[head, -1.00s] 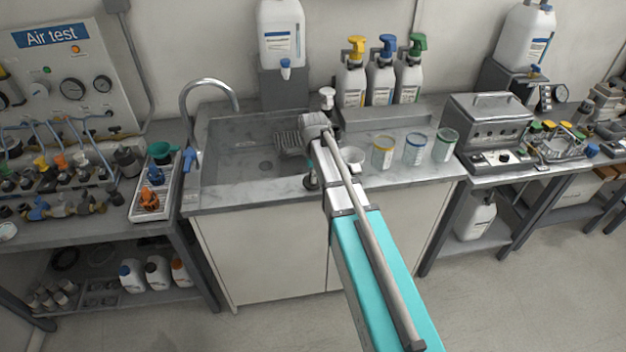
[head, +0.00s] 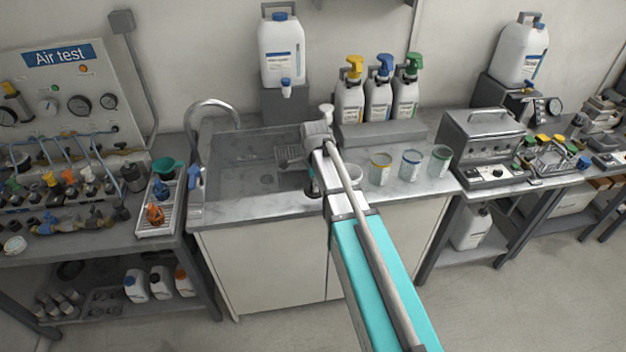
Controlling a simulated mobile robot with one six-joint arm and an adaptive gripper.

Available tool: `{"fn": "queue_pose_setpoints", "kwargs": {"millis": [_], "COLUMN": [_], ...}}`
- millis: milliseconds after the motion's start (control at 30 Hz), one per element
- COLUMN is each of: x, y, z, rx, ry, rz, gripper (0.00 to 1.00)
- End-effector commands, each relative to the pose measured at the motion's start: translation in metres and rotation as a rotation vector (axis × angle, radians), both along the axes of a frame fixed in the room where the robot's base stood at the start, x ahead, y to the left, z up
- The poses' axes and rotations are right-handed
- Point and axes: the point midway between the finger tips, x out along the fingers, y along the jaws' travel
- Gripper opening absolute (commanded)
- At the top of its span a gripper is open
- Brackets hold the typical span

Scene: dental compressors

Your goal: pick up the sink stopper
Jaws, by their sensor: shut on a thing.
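My gripper (head: 313,186) is a small dark shape mostly hidden behind my own arm. It is over the front right edge of the sink (head: 228,181), near the counter front. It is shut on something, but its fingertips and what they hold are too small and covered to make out. I cannot pick out the sink stopper anywhere else. The sink's round drain (head: 267,180) shows on the basin floor, left of my gripper.
A curved tap (head: 212,104) stands at the sink's left. Three cups, including a yellow-rimmed one (head: 380,169), stand right of my arm. Spray bottles (head: 378,98) line a ledge behind. A steel sterilizer box (head: 483,140) is further right. The basin's left part is clear.

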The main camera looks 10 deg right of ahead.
Motion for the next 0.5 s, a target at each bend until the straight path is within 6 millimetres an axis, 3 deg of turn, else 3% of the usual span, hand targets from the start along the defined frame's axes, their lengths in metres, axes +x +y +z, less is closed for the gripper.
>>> {"fn": "queue_pose_setpoints", "kwargs": {"millis": [33,267,500], "x": [-0.008,-0.031,-0.082], "y": [0.0,-0.001,-0.003], "z": [0.013,0.04,0.059], "rx": [0.0,0.0,0.0], "ry": [0.0,0.0,0.0], "rz": [0.0,0.0,0.0], "gripper": [0.0,0.0,0.0]}}
